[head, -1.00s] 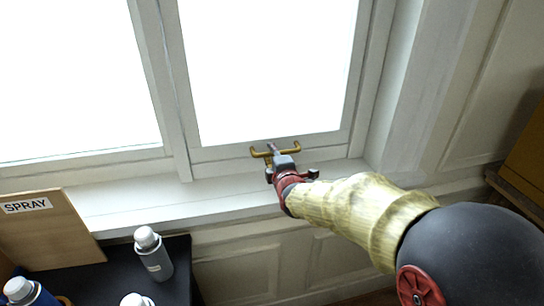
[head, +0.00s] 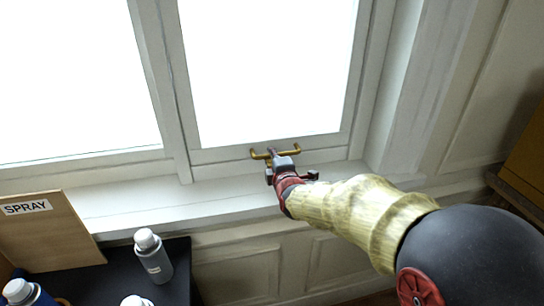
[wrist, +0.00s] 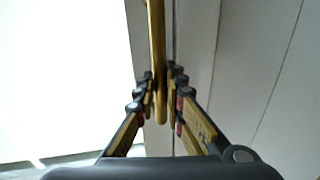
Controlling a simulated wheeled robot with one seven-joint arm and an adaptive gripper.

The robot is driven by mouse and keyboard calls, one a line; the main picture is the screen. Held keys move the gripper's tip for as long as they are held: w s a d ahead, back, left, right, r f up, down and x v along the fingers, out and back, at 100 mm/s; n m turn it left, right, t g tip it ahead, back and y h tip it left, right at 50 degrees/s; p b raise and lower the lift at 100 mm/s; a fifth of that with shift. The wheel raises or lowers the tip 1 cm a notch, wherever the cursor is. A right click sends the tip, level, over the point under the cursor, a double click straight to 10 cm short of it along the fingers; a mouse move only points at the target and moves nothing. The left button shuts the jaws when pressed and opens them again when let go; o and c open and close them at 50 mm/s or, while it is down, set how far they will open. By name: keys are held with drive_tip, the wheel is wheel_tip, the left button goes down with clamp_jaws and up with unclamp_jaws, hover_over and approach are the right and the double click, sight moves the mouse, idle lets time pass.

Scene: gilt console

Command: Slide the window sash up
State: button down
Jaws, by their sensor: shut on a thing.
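The window sash (head: 220,154) is a pale frame around a bright pane, with its bottom rail just above the sill. A brass handle (head: 294,151) is fixed to the bottom rail. My gripper (head: 273,157) is at the middle of the handle. In the wrist view, my gripper (wrist: 160,95) has its fingers on both sides of the brass handle bar (wrist: 157,40), closed on it. The middle of the handle is partly hidden by the fingers in the head view.
A white sill (head: 160,203) runs below the window. At lower left a dark surface (head: 85,283) holds a grey bottle (head: 153,258), other white-capped bottles and a wooden board with a SPRAY label (head: 25,208). A panelled wall (head: 235,278) lies below the sill.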

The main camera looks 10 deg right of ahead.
idle(0.4)
drive_tip(key=p, duration=1.5)
approach(272, 74)
drive_tip(key=w+a, duration=0.2)
drive_tip(key=w, duration=0.1)
drive_tip(key=shift+w+d+r, duration=0.1)
drive_tip(key=shift+w+d, duration=0.15)
drive_tip(key=c, duration=2)
unclamp_jaws()
drive_tip(key=shift+o, duration=0.4)
drive_tip(key=v, duration=1.2)
